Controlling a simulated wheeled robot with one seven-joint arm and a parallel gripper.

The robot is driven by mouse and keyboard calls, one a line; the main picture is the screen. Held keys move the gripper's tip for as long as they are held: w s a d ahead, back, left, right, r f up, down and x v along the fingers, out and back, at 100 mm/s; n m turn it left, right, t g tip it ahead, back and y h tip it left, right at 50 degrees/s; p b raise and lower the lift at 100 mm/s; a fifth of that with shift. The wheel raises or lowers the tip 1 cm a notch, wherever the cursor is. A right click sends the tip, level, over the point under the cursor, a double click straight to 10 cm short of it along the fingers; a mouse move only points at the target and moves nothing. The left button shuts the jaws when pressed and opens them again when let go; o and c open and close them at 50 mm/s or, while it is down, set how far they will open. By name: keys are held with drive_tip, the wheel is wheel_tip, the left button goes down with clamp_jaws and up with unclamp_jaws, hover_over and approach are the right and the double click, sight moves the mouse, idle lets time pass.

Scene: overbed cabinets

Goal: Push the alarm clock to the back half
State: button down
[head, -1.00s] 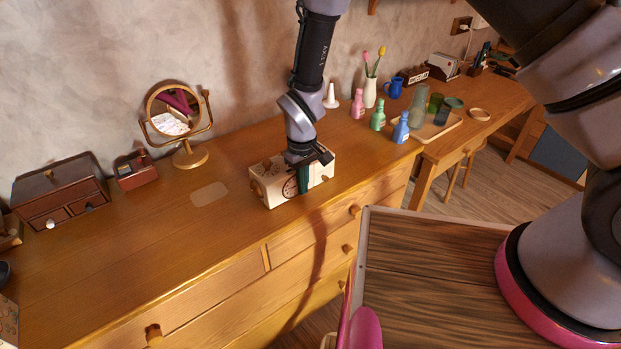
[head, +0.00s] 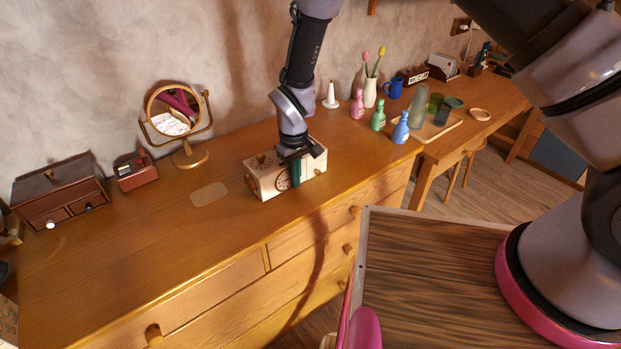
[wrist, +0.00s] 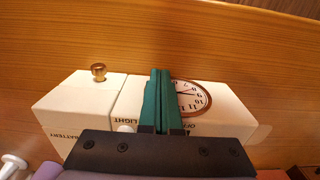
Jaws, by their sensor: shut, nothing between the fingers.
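In the wrist view the shut fingers (wrist: 158,85) lie across the clock beside the dial. I cannot tell for sure whether they touch it.
A round mirror (head: 190,157) stands at the back left, with a pale flat patch (head: 209,194) before it. Pink (head: 357,105), green (head: 378,116) and blue (head: 400,129) bottles and a white cone (head: 330,96) stand to the right.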

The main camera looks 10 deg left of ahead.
sight(275, 159)
drive_tip(key=shift+w+a, duration=1.6)
drive_tip(key=shift+a, duration=0.3)
drive_tip(key=shift+w+a, duration=1.65)
drive_tip(key=shift+a, duration=0.25)
drive_tip(key=shift+w+a, duration=0.1)
drive_tip(key=shift+w+a, duration=1)
drive_tip(key=shift+a, duration=0.2)
drive_tip(key=shift+s+d, duration=1)
drive_tip(key=shift+d, duration=0.2)
drive_tip(key=shift+s+d+r, duration=0.45)
drive_tip(key=shift+d+r, duration=0.05)
drive_tip(key=shift+r, duration=0.35)
drive_tip(key=shift+s+d+r, duration=0.45)
drive_tip(key=shift+d+r, duration=0.05)
drive_tip(key=shift+r, duration=0.3)
drive_tip(key=shift+s+d+r, duration=0.45)
drive_tip(key=shift+d+r, duration=0.05)
drive_tip(key=shift+r, duration=0.35)
